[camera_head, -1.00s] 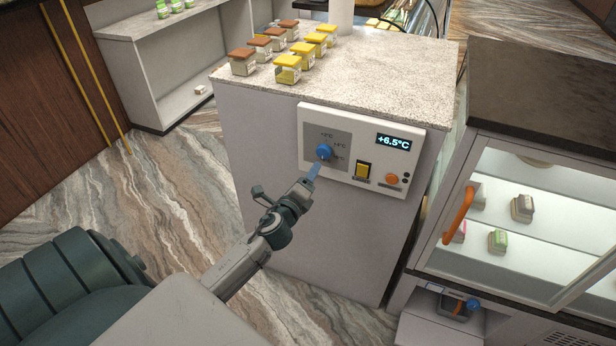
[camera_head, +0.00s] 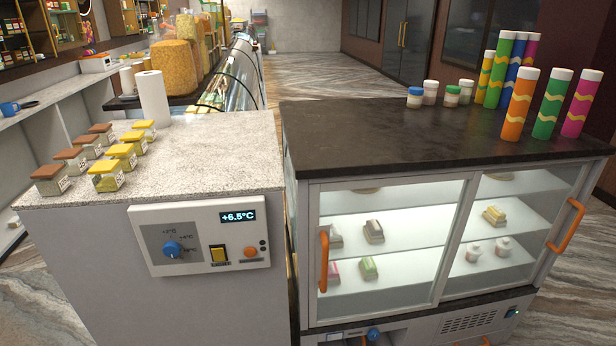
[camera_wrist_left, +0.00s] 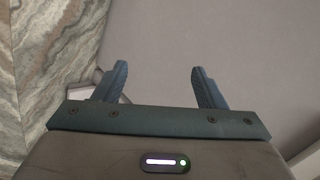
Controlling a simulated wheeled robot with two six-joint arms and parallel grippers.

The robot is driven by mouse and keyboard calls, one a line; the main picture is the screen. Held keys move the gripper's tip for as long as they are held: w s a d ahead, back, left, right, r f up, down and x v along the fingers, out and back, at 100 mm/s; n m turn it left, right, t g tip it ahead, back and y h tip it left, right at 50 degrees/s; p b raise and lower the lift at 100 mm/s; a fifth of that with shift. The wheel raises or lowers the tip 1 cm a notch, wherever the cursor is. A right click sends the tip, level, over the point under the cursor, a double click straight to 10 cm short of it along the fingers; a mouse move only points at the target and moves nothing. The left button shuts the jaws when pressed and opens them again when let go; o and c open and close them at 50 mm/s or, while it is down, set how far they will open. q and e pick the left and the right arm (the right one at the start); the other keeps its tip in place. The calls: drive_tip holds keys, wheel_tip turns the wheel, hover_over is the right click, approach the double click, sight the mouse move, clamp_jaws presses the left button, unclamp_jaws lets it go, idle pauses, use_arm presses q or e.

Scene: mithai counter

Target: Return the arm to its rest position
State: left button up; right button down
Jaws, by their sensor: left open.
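My left gripper (camera_wrist_left: 158,86) shows in the left wrist view with its two dark blue fingers apart and nothing between them. Behind the fingers is a plain grey surface, with veined marble floor at the left. No arm of mine shows in the head view now, and my right gripper is in neither current view.
The speckled counter (camera_head: 215,150) holds several small jars and a paper roll (camera_head: 153,98). At right, a glass-fronted cabinet (camera_head: 310,260) with orange handles has tubes and small jars on its dark top. A narrow gap separates counter and cabinet.

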use_arm(q)
drive_tip(key=s+d+f+n+g, duration=0.2)
drive_tip(key=s+f, duration=0.5)
drive_tip(key=s, duration=0.4)
drive_tip(key=s+d+f+n+g+h+b, duration=0.1)
drive_tip(key=s+d+f+n+g, duration=0.2)
drive_tip(key=s+f, duration=0.5)
drive_tip(key=s+d+f+n+g+h, duration=0.1)
drive_tip(key=s+d+f+n, duration=0.3)
drive_tip(key=s, duration=1.2)
wheel_tip(320, 180, down, 4)
drive_tip(key=shift+s+d+r+n+g+b, duration=0.2)
drive_tip(key=shift+n+g+b, duration=0.15)
drive_tip(key=shift+n+g, duration=0.45)
